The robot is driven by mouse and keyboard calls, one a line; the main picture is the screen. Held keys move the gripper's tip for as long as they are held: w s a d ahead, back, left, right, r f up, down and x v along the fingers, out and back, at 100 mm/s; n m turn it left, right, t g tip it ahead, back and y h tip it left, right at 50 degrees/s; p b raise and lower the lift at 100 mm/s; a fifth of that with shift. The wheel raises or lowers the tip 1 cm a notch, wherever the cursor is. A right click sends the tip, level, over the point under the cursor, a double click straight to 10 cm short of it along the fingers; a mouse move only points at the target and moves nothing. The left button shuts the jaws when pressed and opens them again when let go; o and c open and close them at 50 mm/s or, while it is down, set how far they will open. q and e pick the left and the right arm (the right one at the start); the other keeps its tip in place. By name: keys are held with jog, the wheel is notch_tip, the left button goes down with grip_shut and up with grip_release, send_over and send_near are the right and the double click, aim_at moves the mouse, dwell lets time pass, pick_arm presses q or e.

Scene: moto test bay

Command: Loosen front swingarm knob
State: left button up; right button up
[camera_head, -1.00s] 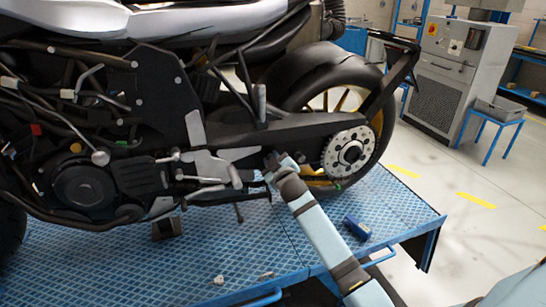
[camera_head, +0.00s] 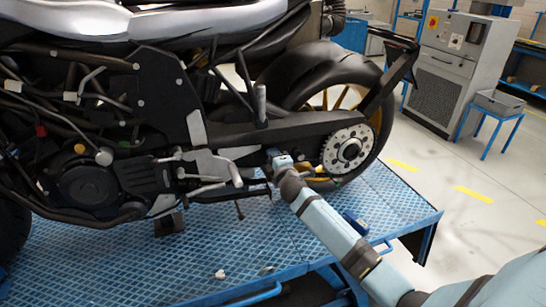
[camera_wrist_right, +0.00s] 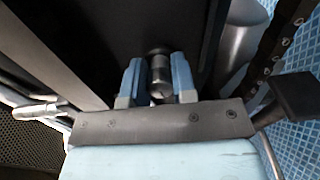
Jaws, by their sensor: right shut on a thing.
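The motorcycle's dark swingarm (camera_head: 290,130) runs back to the rear wheel's sprocket. My right gripper (camera_head: 275,161) is at the lower edge of the swingarm, ahead of the sprocket. In the right wrist view, the two blue fingers of my right gripper (camera_wrist_right: 157,76) are shut on a small round metal knob (camera_wrist_right: 160,80), one finger on each side. The knob sits by a large dark part. In the head view the gripper and arm hide the knob. My left gripper is not in view.
The motorcycle stands on a blue patterned lift platform (camera_head: 200,262). A small blue box (camera_head: 355,225) and a small pale item (camera_head: 219,274) lie on it. The rear wheel (camera_head: 322,75) and a thin stand leg (camera_head: 239,211) are close to my right gripper. A grey cabinet (camera_head: 447,80) stands behind.

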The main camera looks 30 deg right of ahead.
jog(key=shift+n, duration=0.8)
jog(key=o, duration=0.9)
jog(key=shift+o, duration=0.2)
jog(key=shift+s, duration=0.1)
jog(key=b+v, duration=0.1)
jog(key=v, duration=1.2)
jog(key=shift+s+a+b, duration=0.15)
jog(key=shift+s+b, duration=0.1)
jog(key=shift+b, duration=0.1)
